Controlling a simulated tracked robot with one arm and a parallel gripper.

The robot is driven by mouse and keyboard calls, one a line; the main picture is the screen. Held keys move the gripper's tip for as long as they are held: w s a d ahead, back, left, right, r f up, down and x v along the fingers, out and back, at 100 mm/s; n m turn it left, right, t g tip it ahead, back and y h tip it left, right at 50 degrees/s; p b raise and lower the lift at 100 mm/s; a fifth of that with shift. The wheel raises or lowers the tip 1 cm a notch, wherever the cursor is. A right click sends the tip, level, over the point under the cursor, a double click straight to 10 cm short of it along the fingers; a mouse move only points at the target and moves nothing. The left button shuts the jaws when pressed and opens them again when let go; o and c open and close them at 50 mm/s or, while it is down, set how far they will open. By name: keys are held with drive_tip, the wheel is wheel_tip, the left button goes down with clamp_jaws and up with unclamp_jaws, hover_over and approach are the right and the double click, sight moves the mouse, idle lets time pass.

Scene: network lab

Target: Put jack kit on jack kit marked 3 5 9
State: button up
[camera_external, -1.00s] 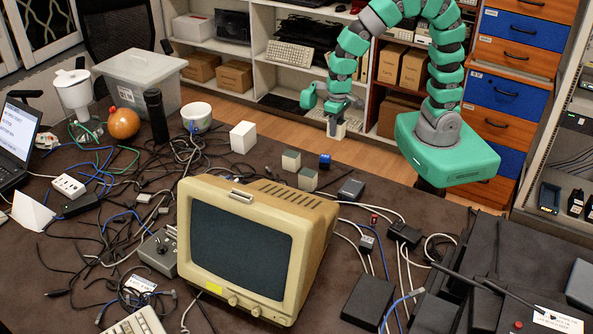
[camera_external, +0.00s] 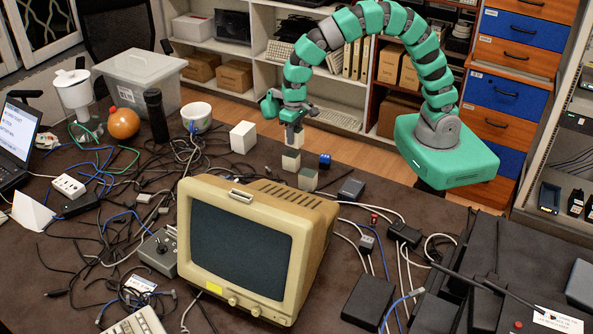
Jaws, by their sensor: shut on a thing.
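My gripper (camera_external: 293,130) is shut on a small pale jack kit (camera_external: 298,139), shaped like a cube. It holds it just above another small cube-shaped jack kit (camera_external: 291,162) with a pale top and grey sides. I cannot tell whether the two touch. A third similar cube (camera_external: 307,180) stands just in front and to the right. No marks such as 3 5 9 can be read on any of them at this size.
The beige monitor (camera_external: 262,240) stands in front. A white bowl (camera_external: 197,117) and tangled cables lie further left.

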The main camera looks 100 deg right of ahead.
drive_tip(key=shift+w+f, duration=0.15)
drive_tip(key=shift+w, duration=0.45)
wheel_tip(320, 180, down, 3)
drive_tip(key=shift+f+b, duration=0.2)
drive_tip(key=shift+b, duration=0.1)
drive_tip(key=o, duration=1)
drive_tip(key=shift+f, duration=0.1)
drive_tip(key=shift+o, duration=0.2)
wheel_tip(320, 180, up, 12)
drive_tip(key=shift+r+p, duration=0.15)
drive_tip(key=shift+p, duration=0.4)
